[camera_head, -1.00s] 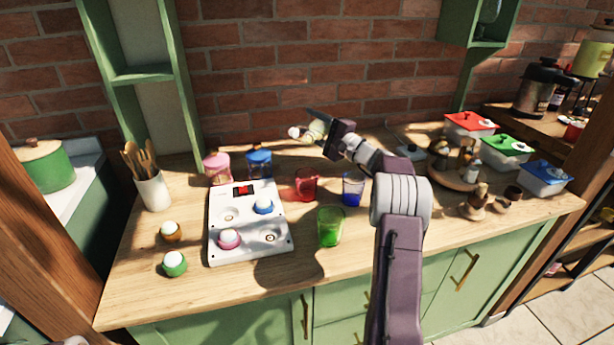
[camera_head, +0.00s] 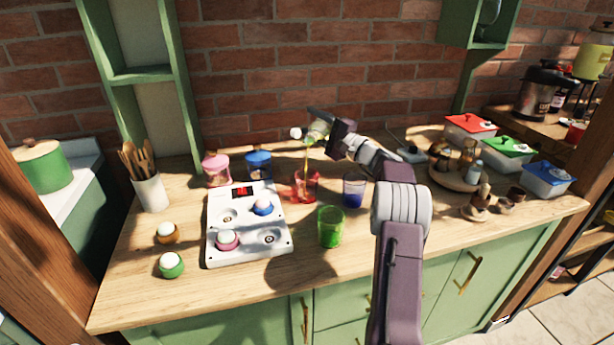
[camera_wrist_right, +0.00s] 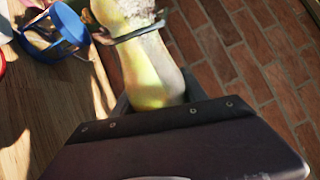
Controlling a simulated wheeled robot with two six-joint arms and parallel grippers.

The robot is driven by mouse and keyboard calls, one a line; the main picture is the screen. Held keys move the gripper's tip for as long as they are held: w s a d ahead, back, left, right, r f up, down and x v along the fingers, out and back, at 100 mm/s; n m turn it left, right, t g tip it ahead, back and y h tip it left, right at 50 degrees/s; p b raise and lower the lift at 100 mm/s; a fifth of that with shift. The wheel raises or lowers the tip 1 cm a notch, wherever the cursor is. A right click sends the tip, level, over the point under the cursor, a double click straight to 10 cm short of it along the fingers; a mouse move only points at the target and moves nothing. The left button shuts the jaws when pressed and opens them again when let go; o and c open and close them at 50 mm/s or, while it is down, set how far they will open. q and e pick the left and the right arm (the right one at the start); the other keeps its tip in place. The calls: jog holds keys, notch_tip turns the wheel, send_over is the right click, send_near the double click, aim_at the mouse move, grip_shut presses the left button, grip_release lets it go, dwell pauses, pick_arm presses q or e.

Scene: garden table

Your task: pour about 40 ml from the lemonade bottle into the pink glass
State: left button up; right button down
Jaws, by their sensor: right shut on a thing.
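My right gripper (camera_head: 335,133) is shut on the lemonade bottle (camera_head: 318,130) and holds it tipped high above the counter. In the right wrist view, yellow liquid shows inside the bottle (camera_wrist_right: 150,70) between my fingers. A thin yellow stream (camera_head: 307,160) falls from the bottle toward a red-tinted glass (camera_head: 306,188) and appears to enter it. The level in that glass is too small to read. No other glass looks pinker; a blue glass (camera_head: 353,192) and a green glass (camera_head: 330,228) stand nearby. My left gripper is not in view.
A white panel (camera_head: 248,250) with pink and blue knobs lies left of the glasses. Lidded boxes (camera_head: 548,180) and a round wooden tray (camera_head: 456,182) are at right. The front-centre counter is clear.

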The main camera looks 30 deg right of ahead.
jog(key=shift+r, duration=0.1)
jog(key=shift+w+d, duration=0.5)
jog(key=shift+d, duration=0.1)
jog(key=shift+w+d+n+b, duration=0.2)
jog(key=shift+n+b, duration=0.1)
jog(key=shift+b, duration=0.3)
dwell(0.5)
jog(key=f+m+p, duration=0.1)
jog(key=m+p, duration=0.1)
jog(key=p, duration=0.1)
jog(key=f+m+g+p, duration=0.1)
jog(key=p, duration=0.2)
jog(key=f+m+h+p, duration=0.1)
jog(key=f+m+p, duration=0.1)
jog(key=shift+s+a+f+m+g+p, duration=0.1)
jog(key=shift+a+m+g+p, duration=0.1)
jog(key=shift+m+g+p, duration=0.15)
